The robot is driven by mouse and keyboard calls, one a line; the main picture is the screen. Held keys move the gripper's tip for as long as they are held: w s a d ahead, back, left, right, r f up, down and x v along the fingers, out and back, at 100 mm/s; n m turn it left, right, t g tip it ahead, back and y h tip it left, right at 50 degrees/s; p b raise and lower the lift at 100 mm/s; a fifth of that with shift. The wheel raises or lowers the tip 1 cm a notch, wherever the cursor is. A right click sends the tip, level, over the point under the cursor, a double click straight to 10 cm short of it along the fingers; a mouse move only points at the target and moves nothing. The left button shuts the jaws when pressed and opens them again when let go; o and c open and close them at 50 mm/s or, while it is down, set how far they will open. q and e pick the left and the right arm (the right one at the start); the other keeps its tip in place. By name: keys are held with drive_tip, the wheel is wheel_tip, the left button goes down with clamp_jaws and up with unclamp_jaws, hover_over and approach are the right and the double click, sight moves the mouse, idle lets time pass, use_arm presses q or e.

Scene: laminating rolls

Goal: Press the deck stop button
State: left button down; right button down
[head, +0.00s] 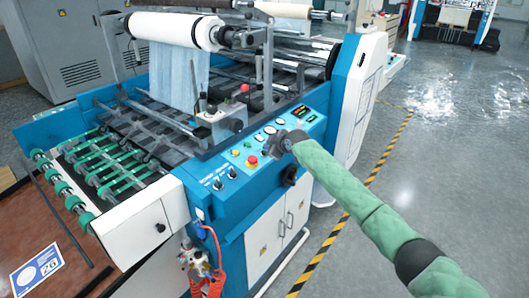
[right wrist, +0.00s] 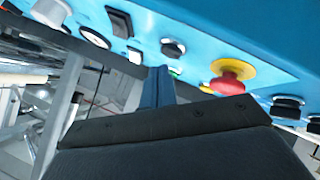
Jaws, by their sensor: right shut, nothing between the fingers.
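A red mushroom button on a yellow base (head: 252,161) sits on the blue control panel of the laminating machine. In the right wrist view the same kind of button (right wrist: 228,82) stands right of my fingertips. A second red button (head: 244,88) sits higher, near a grey box on the machine deck. I cannot read which one is labelled deck stop. My right gripper (head: 270,147) is shut and empty, close over the panel, just right of and above the panel's red button in the head view. Its fingertips (right wrist: 158,72) appear apart from the red button. My left gripper is not in view.
The panel also carries black knobs (head: 225,178), several other buttons and a small display (head: 300,112). A white roll (head: 175,29) hangs above the deck. A wooden table (head: 50,225) stands at front left. The floor to the right is clear.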

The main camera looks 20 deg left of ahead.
drive_tip(key=shift+r, duration=0.2)
drive_tip(key=r+p, duration=0.1)
drive_tip(key=r, duration=0.1)
drive_tip(key=d+r+p, duration=0.1)
drive_tip(key=r, duration=0.1)
drive_tip(key=shift+s+r, duration=0.2)
drive_tip(key=shift+r, duration=0.1)
idle(0.3)
idle(0.6)
